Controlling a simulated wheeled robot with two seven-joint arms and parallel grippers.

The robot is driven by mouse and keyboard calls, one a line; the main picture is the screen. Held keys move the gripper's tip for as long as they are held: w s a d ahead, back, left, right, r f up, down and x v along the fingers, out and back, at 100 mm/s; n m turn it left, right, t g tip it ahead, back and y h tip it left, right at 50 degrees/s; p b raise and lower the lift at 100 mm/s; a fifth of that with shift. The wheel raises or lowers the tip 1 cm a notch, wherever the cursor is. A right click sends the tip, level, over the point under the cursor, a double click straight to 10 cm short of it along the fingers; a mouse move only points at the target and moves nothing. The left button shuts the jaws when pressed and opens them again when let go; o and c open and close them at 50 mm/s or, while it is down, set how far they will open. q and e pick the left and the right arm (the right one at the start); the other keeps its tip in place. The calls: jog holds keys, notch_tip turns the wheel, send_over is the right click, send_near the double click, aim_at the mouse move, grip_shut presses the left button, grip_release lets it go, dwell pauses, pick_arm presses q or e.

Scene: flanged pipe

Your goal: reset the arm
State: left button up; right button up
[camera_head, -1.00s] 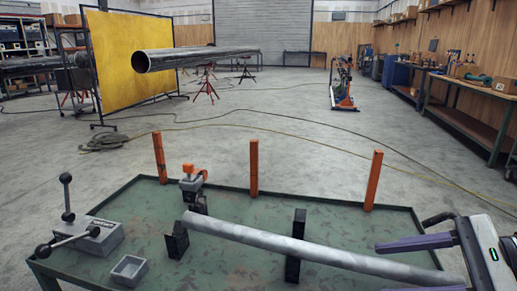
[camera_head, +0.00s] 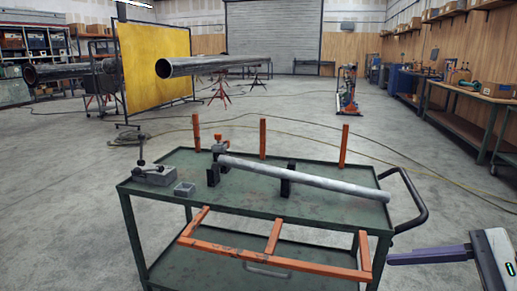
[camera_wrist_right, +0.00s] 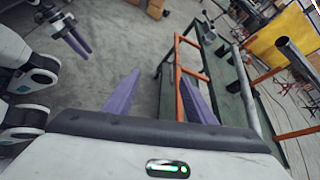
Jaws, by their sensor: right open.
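My right gripper (camera_wrist_right: 158,75) is open and empty in the wrist view, its two purple fingers wide apart. In the head view my right gripper (camera_head: 432,256) is at the bottom right, in front of and to the right of the cart (camera_head: 240,200), touching nothing visible. A purple-fingered gripper, my left one (camera_wrist_right: 77,38), shows at the upper left of the wrist view; nothing is seen in it, and its opening is unclear. It is outside the head view. A grey pipe (camera_head: 310,177) lies on the cart across two black supports (camera_head: 287,180).
The green cart has orange posts (camera_head: 263,138), an orange front frame (camera_head: 270,260) and a black handle (camera_head: 413,200) near my right gripper. A lever box (camera_head: 155,175) and small tray (camera_head: 185,188) sit on its left. Open floor lies around the cart.

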jog(key=w+a+r+m+t+y+p, duration=0.3)
jog(key=a+m+t+y, duration=0.15)
jog(key=m, duration=0.75)
jog(key=d+f+m+t+h+p, duration=0.25)
jog(key=f+m+h, duration=0.35)
jog(key=m, duration=0.7)
jog(key=d+f+m+t+h+p, duration=0.3)
jog(key=f+m+h, duration=0.35)
jog(key=m, duration=0.65)
pick_arm(q)
notch_tip(320, 180, up, 8)
jog(key=p, duration=0.3)
jog(key=shift+w+a+f+y, duration=0.2)
jog(key=shift+a+y, duration=0.1)
jog(key=shift+a, duration=0.15)
pick_arm(e)
jog(key=s+a+f+m+g, duration=0.3)
jog(key=s+f+m, duration=0.3)
jog(key=s+f, duration=0.2)
jog(key=s+a+f+m+g+h, duration=0.1)
jog(key=s+a+f+m+g, duration=0.3)
jog(key=f, duration=0.5)
jog(key=s+a+m, duration=0.2)
jog(key=s+m, duration=0.1)
jog(key=shift+s+f, duration=0.15)
jog(key=shift+s, duration=0.2)
pick_arm(q)
jog(key=shift+s+f, duration=0.1)
jog(key=shift+s, duration=0.15)
